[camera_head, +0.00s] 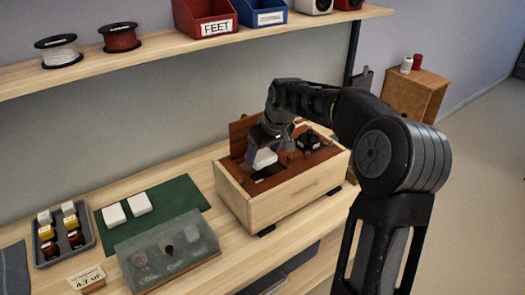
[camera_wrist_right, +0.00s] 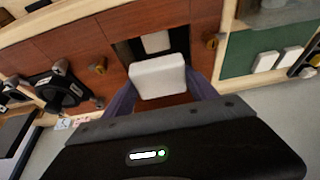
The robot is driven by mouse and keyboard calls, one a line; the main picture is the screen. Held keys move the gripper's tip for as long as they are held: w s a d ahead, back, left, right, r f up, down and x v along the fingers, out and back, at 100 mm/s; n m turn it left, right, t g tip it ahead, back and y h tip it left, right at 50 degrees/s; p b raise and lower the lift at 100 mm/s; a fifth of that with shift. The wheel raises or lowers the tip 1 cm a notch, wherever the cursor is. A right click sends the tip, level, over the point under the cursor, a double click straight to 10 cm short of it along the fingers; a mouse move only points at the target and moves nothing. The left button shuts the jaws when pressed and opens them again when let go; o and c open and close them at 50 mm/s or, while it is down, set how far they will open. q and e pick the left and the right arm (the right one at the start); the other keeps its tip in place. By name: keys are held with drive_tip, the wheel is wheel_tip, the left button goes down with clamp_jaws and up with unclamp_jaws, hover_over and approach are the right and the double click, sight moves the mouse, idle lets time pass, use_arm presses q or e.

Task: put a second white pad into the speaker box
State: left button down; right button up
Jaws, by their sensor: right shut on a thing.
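The speaker box (camera_head: 270,212) is an open wooden box with a red-brown inside, standing on the workbench. My right gripper (camera_head: 263,148) is over the left part of the box, shut on a white pad (camera_head: 264,159). The held pad (camera_wrist_right: 158,77) sits between the two fingers in the wrist view, above a dark opening. Another white pad (camera_wrist_right: 155,42) lies inside that opening. Two more white pads (camera_head: 114,215) (camera_head: 139,204) lie on the green mat (camera_head: 175,197). My left gripper is not in view.
A black part (camera_head: 309,141) stands in the right of the box. A shelf (camera_head: 160,52) with spools and bins runs above.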

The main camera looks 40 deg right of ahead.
drive_tip(key=shift+f+b, duration=1.35)
drive_tip(key=shift+f, duration=0.9)
drive_tip(key=o, duration=1.4)
drive_tip(key=shift+c, duration=0.2)
drive_tip(key=shift+r, duration=0.3)
drive_tip(key=v, duration=0.7)
drive_tip(key=shift+s+r+b, duration=0.15)
drive_tip(key=shift+r+b, duration=0.05)
drive_tip(key=shift+b, duration=0.1)
drive_tip(key=shift+f, duration=0.1)
